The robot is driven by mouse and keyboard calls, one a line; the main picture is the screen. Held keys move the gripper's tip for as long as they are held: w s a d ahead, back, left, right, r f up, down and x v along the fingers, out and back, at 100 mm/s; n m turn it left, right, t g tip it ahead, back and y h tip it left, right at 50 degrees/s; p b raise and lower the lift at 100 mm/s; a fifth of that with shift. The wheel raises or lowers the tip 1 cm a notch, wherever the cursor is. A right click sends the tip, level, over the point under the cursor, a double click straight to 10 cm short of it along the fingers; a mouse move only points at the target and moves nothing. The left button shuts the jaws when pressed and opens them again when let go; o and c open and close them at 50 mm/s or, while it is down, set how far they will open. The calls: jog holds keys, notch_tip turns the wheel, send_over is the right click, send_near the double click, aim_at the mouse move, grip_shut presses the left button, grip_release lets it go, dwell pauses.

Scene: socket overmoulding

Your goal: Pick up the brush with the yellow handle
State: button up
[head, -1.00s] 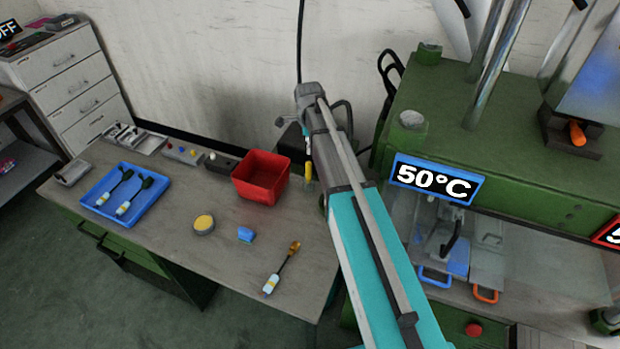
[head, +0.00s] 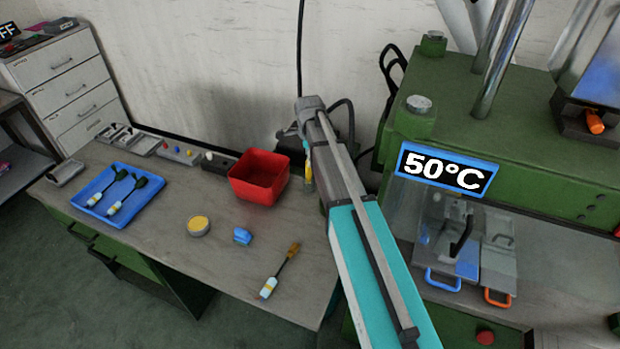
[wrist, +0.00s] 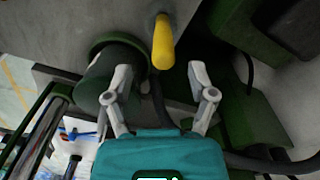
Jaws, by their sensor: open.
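In the wrist view, a yellow handle (wrist: 163,42) stands out beyond the fingertips, close to the middle of the gap. What it is attached to is not visible there. My gripper (wrist: 160,74) is open, with its two grey fingers apart and nothing between them. In the head view, a small upright yellow piece (head: 309,172) shows at the back right of the table, just left of my arm, and looks like the same handle. My gripper's fingers are hidden behind my arm in the head view.
A red bin (head: 258,192) stands just left of the yellow piece. A blue tray (head: 90,182) with two brushes, a yellow round pad (head: 198,226), a blue block (head: 242,236) and another brush (head: 268,289) lie on the table. The green press (head: 450,110) stands at the right.

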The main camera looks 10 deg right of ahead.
aim_at(309, 175)
dwell(0.4)
jog(key=shift+w+f+b, duration=0.1)
jog(key=shift+f+b, duration=2.5)
grip_shut()
